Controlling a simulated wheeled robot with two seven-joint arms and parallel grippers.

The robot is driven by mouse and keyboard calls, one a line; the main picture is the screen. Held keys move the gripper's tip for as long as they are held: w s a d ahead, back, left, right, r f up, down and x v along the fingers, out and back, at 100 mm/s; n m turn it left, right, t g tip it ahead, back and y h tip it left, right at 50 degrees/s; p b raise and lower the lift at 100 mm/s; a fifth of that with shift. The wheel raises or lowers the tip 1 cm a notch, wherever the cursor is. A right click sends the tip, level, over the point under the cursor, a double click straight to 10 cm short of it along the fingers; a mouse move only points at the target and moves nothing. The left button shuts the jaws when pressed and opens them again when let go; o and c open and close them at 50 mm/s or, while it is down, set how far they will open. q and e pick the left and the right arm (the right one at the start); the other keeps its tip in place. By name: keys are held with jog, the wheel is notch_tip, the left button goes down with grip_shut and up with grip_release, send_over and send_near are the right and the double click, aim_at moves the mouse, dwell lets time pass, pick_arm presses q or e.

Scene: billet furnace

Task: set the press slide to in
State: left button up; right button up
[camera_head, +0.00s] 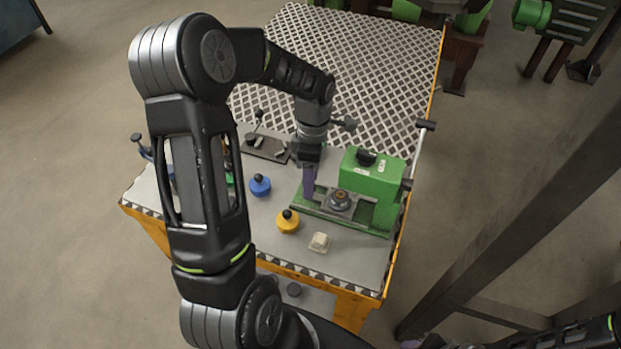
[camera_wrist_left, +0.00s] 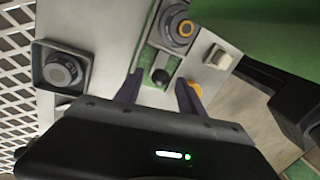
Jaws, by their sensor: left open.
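The green press (camera_head: 372,185) stands at the right side of the bench, with a black knob on top. Its low green slide bed (camera_head: 325,213) runs left from the body and carries a round grey die with an orange-yellow centre (camera_head: 341,200). Contact cannot be told. Part of my right gripper (camera_head: 425,342) seems to show at the bottom edge.
A yellow knob (camera_head: 287,221), a blue knob (camera_head: 260,185) and a pale block (camera_head: 319,242) are on the bench front. A dark plate with a lever (camera_head: 264,146) lies behind. A lattice surface (camera_head: 350,60) fills the back. A grey post (camera_head: 530,190) rises at the right.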

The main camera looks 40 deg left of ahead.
pick_arm(q)
jog(key=shift+f, duration=0.3)
grip_shut()
dwell(0.4)
jog(key=shift+d, duration=0.1)
dwell(0.8)
